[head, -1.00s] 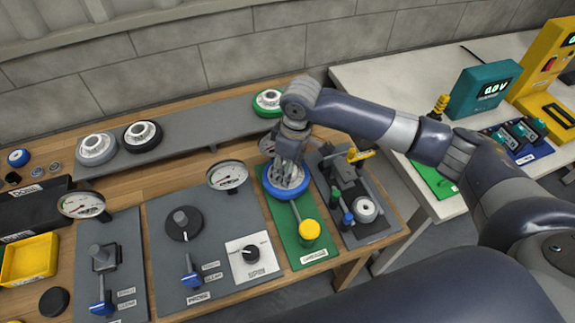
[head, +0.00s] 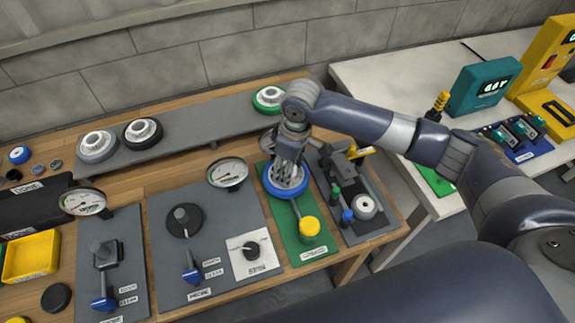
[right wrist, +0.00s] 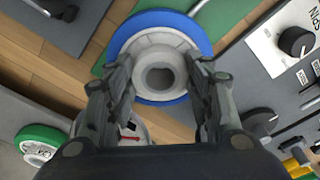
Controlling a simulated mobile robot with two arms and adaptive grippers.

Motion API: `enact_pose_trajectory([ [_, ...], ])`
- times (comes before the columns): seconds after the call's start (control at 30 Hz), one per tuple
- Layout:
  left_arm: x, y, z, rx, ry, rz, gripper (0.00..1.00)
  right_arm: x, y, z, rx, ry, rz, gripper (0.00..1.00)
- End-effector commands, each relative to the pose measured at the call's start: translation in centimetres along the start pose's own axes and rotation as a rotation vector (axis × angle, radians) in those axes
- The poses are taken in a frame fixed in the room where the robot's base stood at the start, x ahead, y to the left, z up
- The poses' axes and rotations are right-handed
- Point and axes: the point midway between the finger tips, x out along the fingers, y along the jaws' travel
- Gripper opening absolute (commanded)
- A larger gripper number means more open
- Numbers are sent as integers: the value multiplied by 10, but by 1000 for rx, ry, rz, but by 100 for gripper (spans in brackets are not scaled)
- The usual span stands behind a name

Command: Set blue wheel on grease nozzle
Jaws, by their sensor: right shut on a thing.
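The blue wheel (head: 272,188) has a blue rim and a pale grey hub. It also shows in the right wrist view (right wrist: 190,26). My right gripper (head: 288,176) is shut on its hub from above, with one finger on each side in the right wrist view (right wrist: 158,88). The wheel is over the back part of the green lubrication plate (head: 306,262), which has a yellow knob (head: 309,227) at its front. The grease nozzle is hidden under the wheel, and I cannot tell whether the wheel touches it. My left gripper is not in view.
A grey shelf (head: 190,136) behind holds a grey wheel (head: 97,146), a black wheel (head: 142,133) and a green wheel (head: 268,99). A round gauge (head: 228,173) stands close left of the blue wheel. A dark fixture plate (head: 375,228) with small posts is close right.

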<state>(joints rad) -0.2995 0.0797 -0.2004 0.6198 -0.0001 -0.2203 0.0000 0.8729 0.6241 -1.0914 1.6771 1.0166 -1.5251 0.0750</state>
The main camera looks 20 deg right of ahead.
Motion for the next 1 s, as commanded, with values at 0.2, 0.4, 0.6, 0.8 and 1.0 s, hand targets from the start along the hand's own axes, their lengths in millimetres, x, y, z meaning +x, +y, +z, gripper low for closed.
enact_pose_trajectory([
  [0.2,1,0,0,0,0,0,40,5,0,0,0,1,0,11],
  [0.4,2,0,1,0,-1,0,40,11,0,1,0,2,1,11],
  [0.6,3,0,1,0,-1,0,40,18,0,1,-1,2,0,11],
  [0.8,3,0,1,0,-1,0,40,20,0,2,-1,2,0,11],
  [1.0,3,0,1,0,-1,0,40,20,0,2,-1,2,1,64],
])
